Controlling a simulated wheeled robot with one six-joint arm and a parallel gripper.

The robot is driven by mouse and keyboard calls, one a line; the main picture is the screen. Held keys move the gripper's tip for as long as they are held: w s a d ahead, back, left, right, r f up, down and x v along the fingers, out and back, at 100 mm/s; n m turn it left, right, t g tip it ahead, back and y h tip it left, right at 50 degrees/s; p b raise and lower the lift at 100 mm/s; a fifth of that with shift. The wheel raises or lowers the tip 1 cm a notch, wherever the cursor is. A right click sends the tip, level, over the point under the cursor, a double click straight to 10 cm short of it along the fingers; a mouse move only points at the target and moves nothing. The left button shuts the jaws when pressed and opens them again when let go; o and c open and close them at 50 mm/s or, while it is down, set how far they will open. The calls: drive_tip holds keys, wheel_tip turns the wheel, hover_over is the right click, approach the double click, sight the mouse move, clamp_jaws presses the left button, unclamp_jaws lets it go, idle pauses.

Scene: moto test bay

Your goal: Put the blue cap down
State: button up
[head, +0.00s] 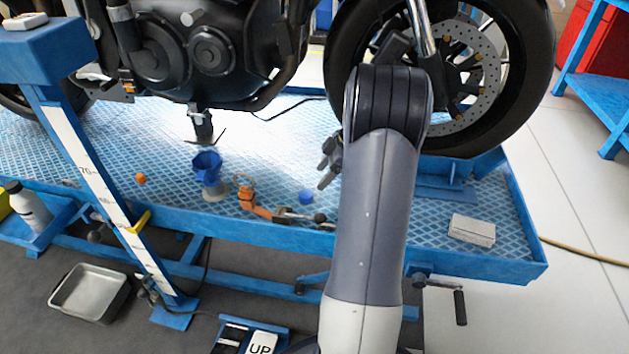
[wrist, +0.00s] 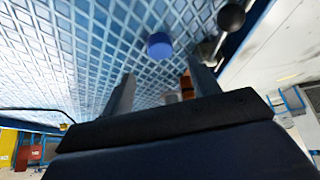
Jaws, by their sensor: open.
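The blue cap (head: 306,197) sits on the blue, diamond-patterned platform (head: 340,222) near its front edge. It also shows in the wrist view as a small blue round (wrist: 159,45), beyond the fingertips. My gripper (head: 326,166) is open, above and slightly right of the cap in the head view. In the wrist view the two fingers (wrist: 161,88) stand apart with nothing held between them. The cap looks apart from both fingers. My arm hides part of the platform to the right.
An orange part (head: 256,206) and a black-knobbed lever (head: 319,217) lie close to the cap. A blue funnel-like cup (head: 207,171) and an orange cap (head: 140,178) stand farther left. A motorcycle wheel (head: 520,75) rises behind. A pale box (head: 472,230) sits right.

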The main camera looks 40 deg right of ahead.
sight(307, 193)
drive_tip(key=v, duration=0.4)
drive_tip(key=shift+d+r+p, duration=0.1)
drive_tip(key=shift+r+p, duration=0.05)
drive_tip(key=shift+p, duration=0.25)
drive_tip(key=b+x, duration=0.3)
drive_tip(key=x, duration=0.9)
drive_tip(key=shift+s+b, duration=0.1)
drive_tip(key=shift+b, duration=0.2)
drive_tip(key=shift+r+p, duration=0.85)
drive_tip(key=shift+r, duration=1.3)
